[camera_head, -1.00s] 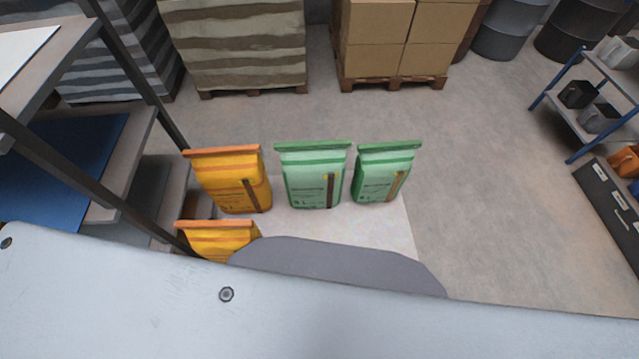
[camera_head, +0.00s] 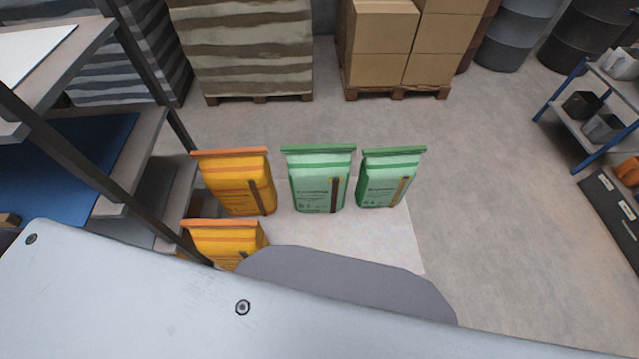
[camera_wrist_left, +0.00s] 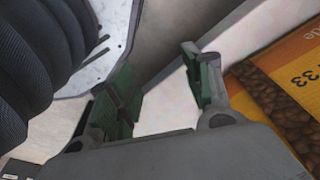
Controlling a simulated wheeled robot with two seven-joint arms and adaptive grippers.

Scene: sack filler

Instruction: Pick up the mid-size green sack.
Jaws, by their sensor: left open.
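Two green sacks stand upright side by side on a pale floor panel (camera_head: 385,250) in the head view. The left green sack (camera_head: 312,185) looks larger than the right green sack (camera_head: 380,184); which one is mid-size I cannot tell for sure. My left gripper (camera_wrist_left: 160,88) shows in the left wrist view, its fingers apart with nothing between them. An orange sack (camera_wrist_left: 290,85) with printed lettering lies close to the right of its fingers. No green sack shows in that view. My right gripper is not in view.
An orange sack (camera_head: 235,185) stands left of the green ones, and a second orange sack (camera_head: 220,238) is nearer me, partly hidden by my body. A shelf rack (camera_head: 150,130) is at left. Loaded pallets stand behind.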

